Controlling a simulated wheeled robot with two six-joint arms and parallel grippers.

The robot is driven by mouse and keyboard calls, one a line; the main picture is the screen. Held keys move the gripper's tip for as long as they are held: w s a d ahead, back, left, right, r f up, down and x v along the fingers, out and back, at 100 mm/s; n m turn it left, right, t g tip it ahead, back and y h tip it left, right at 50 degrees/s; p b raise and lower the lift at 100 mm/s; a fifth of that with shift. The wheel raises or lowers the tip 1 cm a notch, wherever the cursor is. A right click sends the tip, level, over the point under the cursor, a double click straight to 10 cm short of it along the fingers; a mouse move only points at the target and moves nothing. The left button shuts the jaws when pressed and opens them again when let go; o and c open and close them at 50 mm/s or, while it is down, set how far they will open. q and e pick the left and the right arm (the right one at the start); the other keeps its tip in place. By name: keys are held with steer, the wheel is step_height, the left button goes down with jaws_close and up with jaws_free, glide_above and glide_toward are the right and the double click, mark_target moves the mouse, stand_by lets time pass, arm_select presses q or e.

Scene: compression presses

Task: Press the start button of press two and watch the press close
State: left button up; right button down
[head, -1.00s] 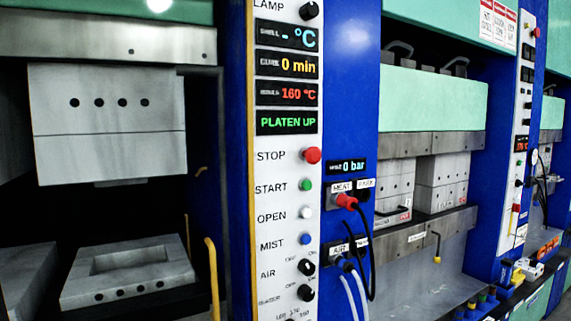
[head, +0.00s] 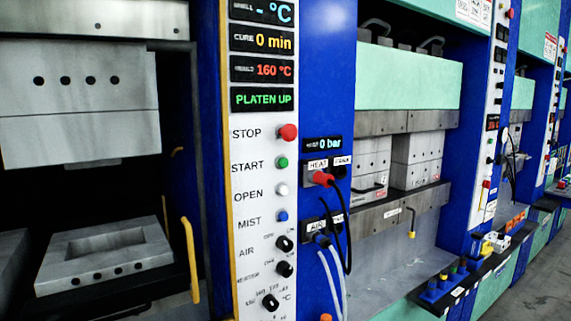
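A white control panel (head: 262,185) stands in the middle of the head view. Its green START button (head: 282,163) sits below the red STOP button (head: 288,132) and above the white OPEN button (head: 282,189). The display (head: 263,98) reads PLATEN UP, with 0 min and 160 °C above it. Left of the panel is an open press, its upper mould half (head: 80,105) raised clear of the lower mould half (head: 105,255). No press number is readable. Neither of my grippers is in view.
A yellow handle (head: 190,260) stands at the left press's opening. A red plug (head: 322,178) and dark and pale hoses hang on the blue column (head: 328,80). Another press (head: 415,160) with its moulds together is to the right. Grey floor (head: 545,290) shows at lower right.

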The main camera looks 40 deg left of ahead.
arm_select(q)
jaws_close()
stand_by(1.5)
